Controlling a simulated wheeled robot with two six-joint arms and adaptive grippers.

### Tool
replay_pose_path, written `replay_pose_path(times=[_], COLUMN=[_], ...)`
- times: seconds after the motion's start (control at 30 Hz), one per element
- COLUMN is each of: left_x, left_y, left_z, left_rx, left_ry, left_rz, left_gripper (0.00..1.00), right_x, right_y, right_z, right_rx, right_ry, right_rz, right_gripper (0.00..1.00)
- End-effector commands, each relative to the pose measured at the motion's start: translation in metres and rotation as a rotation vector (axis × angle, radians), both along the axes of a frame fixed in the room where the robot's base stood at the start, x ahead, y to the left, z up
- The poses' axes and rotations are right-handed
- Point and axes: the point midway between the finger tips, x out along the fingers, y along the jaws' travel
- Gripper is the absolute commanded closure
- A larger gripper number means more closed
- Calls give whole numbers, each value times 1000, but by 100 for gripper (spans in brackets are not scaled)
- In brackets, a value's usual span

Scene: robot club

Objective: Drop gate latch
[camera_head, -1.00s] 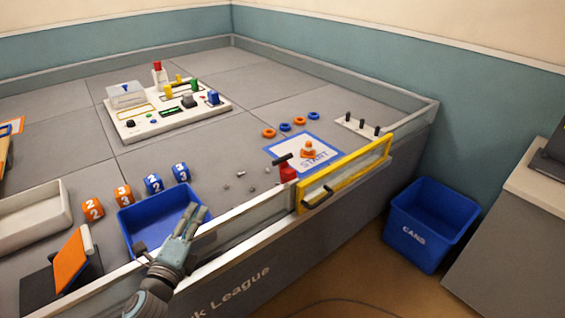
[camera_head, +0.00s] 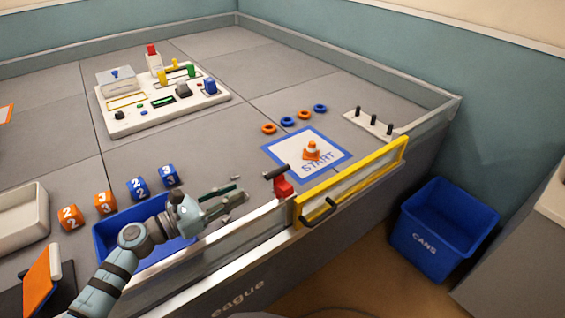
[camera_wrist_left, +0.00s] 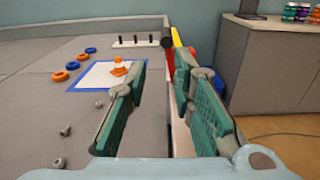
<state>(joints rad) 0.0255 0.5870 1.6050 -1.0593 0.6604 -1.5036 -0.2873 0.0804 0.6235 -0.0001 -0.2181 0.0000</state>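The gate latch is a red block (camera_head: 283,187) with a black bar handle (camera_head: 276,172) on top, at the left end of the yellow-framed gate (camera_head: 350,181). The bar lies tilted across the block, pointing over the arena floor. The gate looks closed in line with the arena wall and has a black handle (camera_head: 319,212) outside. My left gripper (camera_head: 236,194) is open and empty above the wall, left of the latch and pointing toward it. In the wrist view, the black bar end (camera_wrist_left: 167,41) and part of the red block (camera_wrist_left: 171,57) show beyond the parted fingers. My right gripper is not in view.
The arena wall (camera_head: 225,247) runs below my left arm. A blue tray (camera_head: 104,240) lies behind the arm, with numbered cubes beside it. Small bolts lie near my gripper. An orange cone (camera_head: 312,150) stands on the START mat (camera_head: 283,149). A blue CANS bin (camera_head: 440,233) stands outside.

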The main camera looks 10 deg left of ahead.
Motion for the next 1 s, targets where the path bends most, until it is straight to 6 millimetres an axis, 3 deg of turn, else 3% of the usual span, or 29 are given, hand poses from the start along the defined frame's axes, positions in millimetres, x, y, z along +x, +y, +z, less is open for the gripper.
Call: replay_pose_path(times=[0.23,0.5,0.7,0.97,1.0], left_x=[51,93,106,107,107], left_y=[-49,-83,-94,-94,-94], left_z=[3,1,1,1,1], left_rx=[-13,-9,-7,-6,-6], left_ry=[-3,-1,0,0,0], left_rz=[-19,-18,-17,-16,-15], left_gripper=[77,77,77,77,82], right_x=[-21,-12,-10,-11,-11], right_y=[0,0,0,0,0], right_z=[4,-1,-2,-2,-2], right_rx=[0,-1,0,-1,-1], right_ry=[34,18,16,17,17], right_rz=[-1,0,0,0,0], right_gripper=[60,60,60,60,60])
